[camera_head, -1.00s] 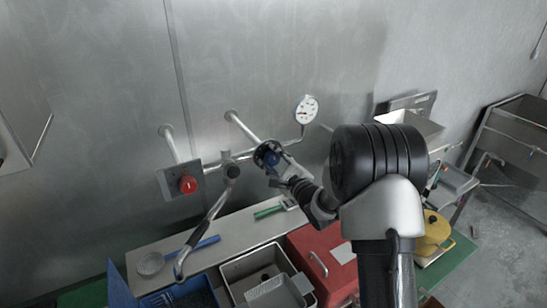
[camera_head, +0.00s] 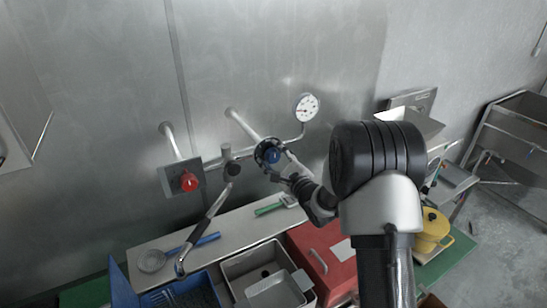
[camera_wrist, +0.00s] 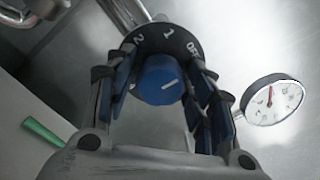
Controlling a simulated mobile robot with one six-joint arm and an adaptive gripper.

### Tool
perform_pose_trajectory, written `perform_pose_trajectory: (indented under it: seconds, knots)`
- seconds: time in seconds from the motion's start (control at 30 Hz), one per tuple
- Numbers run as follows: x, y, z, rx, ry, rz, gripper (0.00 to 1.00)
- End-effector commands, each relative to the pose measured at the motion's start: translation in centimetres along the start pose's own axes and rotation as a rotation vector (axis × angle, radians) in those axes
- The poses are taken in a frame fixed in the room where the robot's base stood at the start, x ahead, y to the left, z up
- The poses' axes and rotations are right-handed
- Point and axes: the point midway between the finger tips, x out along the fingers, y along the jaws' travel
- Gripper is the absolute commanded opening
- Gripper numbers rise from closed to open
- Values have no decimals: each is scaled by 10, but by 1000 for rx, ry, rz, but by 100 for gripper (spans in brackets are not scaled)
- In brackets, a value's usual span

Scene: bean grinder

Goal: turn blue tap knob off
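The blue tap knob (camera_wrist: 161,80) sits on a black dial plate (camera_wrist: 168,38) marked 2, 1 and OFF. A light line on the knob's face points right and slightly up, toward the OFF side. In the head view the knob (camera_head: 271,156) is on the wall pipe, right of the red knob. My gripper (camera_wrist: 163,88) is open, with one finger on each side of the knob. Gaps seem to show between the fingers and the knob; I cannot tell if either touches. In the head view my gripper (camera_head: 290,178) is partly hidden by my arm.
A pressure gauge (camera_head: 305,107) stands on the pipe to the right of the knob. A red knob (camera_head: 189,181) on a grey box is to the left. Below are a shelf with a green-handled brush (camera_head: 270,208), a red box (camera_head: 322,262) and a grey bin (camera_head: 240,266).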

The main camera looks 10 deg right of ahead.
Motion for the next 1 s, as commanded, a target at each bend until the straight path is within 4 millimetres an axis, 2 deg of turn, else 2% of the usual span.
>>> perform_pose_trajectory:
  seconds: [0.1,0.47,0.57,0.9,1.0]
  knots:
    - [0,0,0,-1,0,0,59]
    - [-4,0,0,-1,2,0,59]
    - [-17,-1,-1,-1,4,-1,59]
    - [-87,-1,-1,1,4,-2,59]
    - [-103,-1,-1,-1,2,-1,59]
